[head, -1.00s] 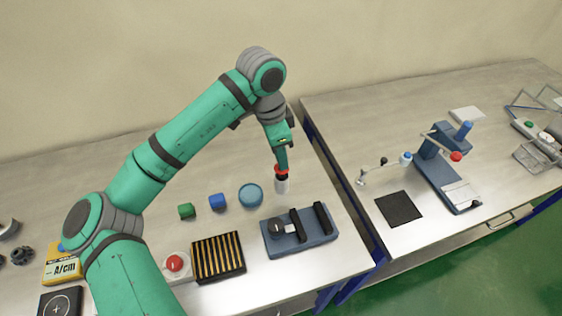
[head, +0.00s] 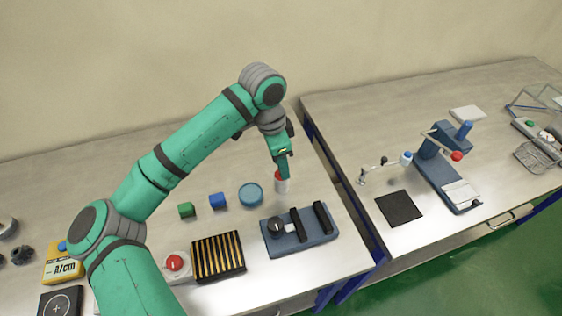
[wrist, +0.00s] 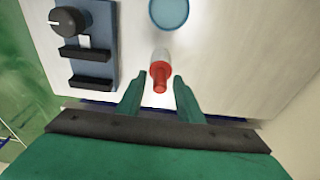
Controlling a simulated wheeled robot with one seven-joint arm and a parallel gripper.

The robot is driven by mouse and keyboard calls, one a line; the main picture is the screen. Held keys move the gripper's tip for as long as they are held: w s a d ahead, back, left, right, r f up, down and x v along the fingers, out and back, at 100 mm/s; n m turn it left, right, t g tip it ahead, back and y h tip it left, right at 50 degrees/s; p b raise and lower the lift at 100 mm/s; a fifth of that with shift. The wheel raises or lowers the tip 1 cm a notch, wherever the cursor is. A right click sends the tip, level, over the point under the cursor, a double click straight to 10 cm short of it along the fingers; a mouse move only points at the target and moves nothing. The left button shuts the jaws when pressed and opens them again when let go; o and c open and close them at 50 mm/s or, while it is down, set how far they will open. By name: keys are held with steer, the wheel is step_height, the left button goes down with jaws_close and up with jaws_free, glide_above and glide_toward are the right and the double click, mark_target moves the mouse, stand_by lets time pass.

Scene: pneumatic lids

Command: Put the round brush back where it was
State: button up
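A small upright piece with a red upper part and a pale lower part (head: 283,187) stands on the left bench, behind the blue fixture; I take it to be the round brush, though no bristles show. My gripper (head: 282,175) is over it, pointing down, and hides part of the red top. In the wrist view the red part (wrist: 159,72) lies between the fingertips of my gripper (wrist: 160,79), with a gap on each side. The fingers are apart and not closed on it.
A blue fixture with black bars (head: 318,241) is in front. Bare bench lies behind. A gap separates the right bench.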

steer(key=shift+r, duration=0.1)
step_height(320, 180, up, 13)
steer(key=a, duration=0.1)
steer(key=shift+s+a, duration=0.25)
steer(key=shift+a, duration=0.1)
steer(key=shift+w+f, duration=0.1)
steer(key=shift+f, duration=0.1)
